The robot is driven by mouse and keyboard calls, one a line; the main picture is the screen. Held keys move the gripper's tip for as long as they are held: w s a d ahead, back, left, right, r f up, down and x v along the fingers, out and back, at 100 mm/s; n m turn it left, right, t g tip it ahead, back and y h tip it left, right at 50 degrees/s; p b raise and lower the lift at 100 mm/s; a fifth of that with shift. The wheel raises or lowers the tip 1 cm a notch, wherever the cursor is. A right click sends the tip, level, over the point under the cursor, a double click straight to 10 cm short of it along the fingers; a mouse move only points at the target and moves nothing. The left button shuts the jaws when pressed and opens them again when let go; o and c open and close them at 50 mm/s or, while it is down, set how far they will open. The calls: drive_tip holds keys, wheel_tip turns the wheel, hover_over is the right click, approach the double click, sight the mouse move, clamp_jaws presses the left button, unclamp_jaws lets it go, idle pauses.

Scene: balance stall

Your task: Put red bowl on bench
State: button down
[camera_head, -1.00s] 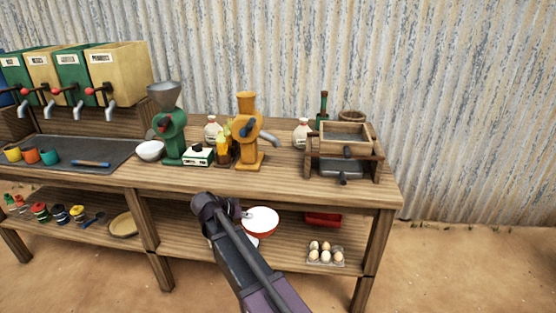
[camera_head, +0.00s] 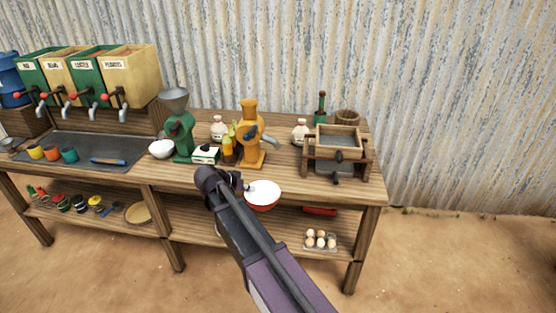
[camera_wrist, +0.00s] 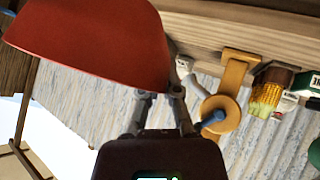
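The red bowl (camera_head: 263,201), white inside, is at my gripper (camera_head: 247,187) in the head view, in front of the bench's front edge. In the wrist view the red bowl (camera_wrist: 95,42) fills the upper left, and the fingers of my gripper (camera_wrist: 165,88) reach its rim and appear closed on it. The fingertips are partly hidden by the bowl. The wooden bench (camera_head: 285,176) has a bare strip of top near the front, behind the bowl.
An orange grinder (camera_head: 250,140), a green grinder (camera_head: 180,135), a white bowl (camera_head: 161,149) and a wooden sifter box (camera_head: 338,150) stand on the bench. The lower shelf holds eggs (camera_head: 320,240) and a red tray (camera_head: 320,211).

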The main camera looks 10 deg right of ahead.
drive_tip(key=shift+s+r+p, duration=0.2)
drive_tip(key=shift+r+p, duration=0.25)
drive_tip(key=shift+r, duration=0.25)
drive_tip(key=shift+s+r+p, duration=0.2)
drive_tip(key=shift+r+p, duration=0.25)
drive_tip(key=shift+r, duration=0.25)
drive_tip(key=shift+a, duration=0.2)
